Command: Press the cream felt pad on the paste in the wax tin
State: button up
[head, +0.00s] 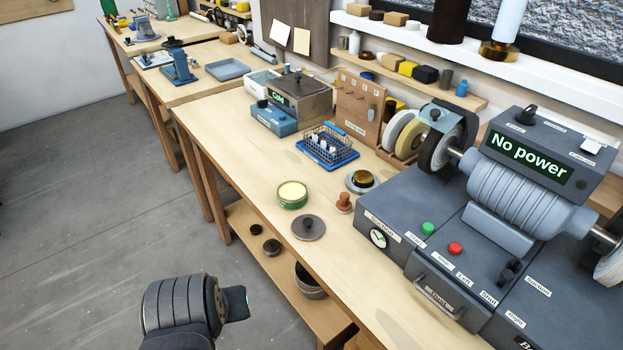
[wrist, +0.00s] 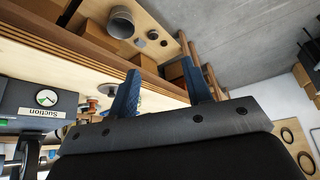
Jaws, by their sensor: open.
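The wax tin (head: 292,194) is a round green tin on the bench, open, with pale yellow paste inside. A small terracotta knobbed piece (head: 344,202) stands to its right. I cannot tell whether it carries the cream felt pad; no cream pad is clearly visible. A grey lid with a dark knob (head: 308,228) lies in front of the tin. My gripper (head: 238,302) is off the bench's front edge, over the floor, well away from the tin. In the wrist view its two blue fingers (wrist: 160,66) are spread apart with nothing between them.
A grey polishing machine (head: 470,240) reading "No power" fills the right of the bench. A blue wire rack (head: 328,146) and a brown-filled dish (head: 361,181) stand behind the tin. A lower shelf (head: 258,222) holds a pot (head: 310,281). Bare bench lies left of the tin.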

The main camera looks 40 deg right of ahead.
dwell(0.3)
jog(key=shift+c, duration=1)
jog(key=w+d+r+m+g+h, duration=0.1)
jog(key=w+d+r+m, duration=0.35)
jog(key=d, duration=0.35)
jog(key=m+g+h, duration=0.2)
jog(key=m+g, duration=0.2)
jog(key=m, duration=0.5)
send_near(342, 197)
jog(key=f, duration=0.2)
jog(key=shift+d+x, duration=0.2)
jog(key=shift+x, duration=1.8)
jog(key=shift+d+x, duration=0.2)
jog(key=shift+x, duration=1.8)
jog(key=shift+r, duration=0.2)
jog(key=shift+c, duration=0.5)
